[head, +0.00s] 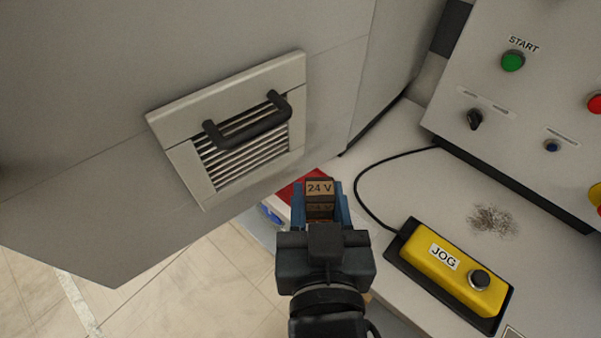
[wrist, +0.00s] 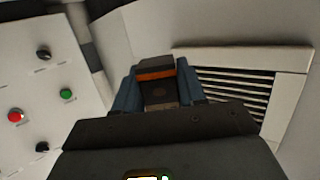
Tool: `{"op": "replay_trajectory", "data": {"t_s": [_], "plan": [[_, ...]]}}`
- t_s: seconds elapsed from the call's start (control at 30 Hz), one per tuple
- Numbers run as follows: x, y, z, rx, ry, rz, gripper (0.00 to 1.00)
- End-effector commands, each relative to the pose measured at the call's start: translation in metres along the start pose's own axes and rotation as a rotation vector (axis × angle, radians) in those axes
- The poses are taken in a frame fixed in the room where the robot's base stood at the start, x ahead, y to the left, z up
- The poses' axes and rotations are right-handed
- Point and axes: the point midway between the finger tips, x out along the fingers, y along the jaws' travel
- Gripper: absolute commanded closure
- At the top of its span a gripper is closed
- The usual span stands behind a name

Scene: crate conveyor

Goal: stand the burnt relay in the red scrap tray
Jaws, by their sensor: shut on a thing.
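My gripper (head: 321,205) is shut on the burnt relay (head: 319,190), a small brown block with a tan "24 V" label, held between its blue fingers. In the wrist view the relay (wrist: 158,90) shows dark with an orange band, between the fingers. The red scrap tray (head: 291,191) shows only in part in the head view, beyond and to the left of the relay. I cannot tell the height of the relay above the tray.
A grey cabinet with a vented panel and black handle (head: 249,122) stands at left. A yellow JOG box (head: 446,265) with a black cable lies on the bench at right. A control panel with a green START button (head: 513,61) stands behind.

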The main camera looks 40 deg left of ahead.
Motion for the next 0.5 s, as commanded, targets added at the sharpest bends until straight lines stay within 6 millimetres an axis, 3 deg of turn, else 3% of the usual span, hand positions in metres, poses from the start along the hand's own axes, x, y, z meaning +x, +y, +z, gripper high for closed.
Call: {"op": "replay_trajectory", "data": {"t_s": [0.17, 0.5], "plan": [[-0.001, -0.013, 0.012, -0.002, -0.003, -0.018, 0.96], [0.015, -0.012, 0.09, -0.003, -0.004, -0.017, 0.96]]}}
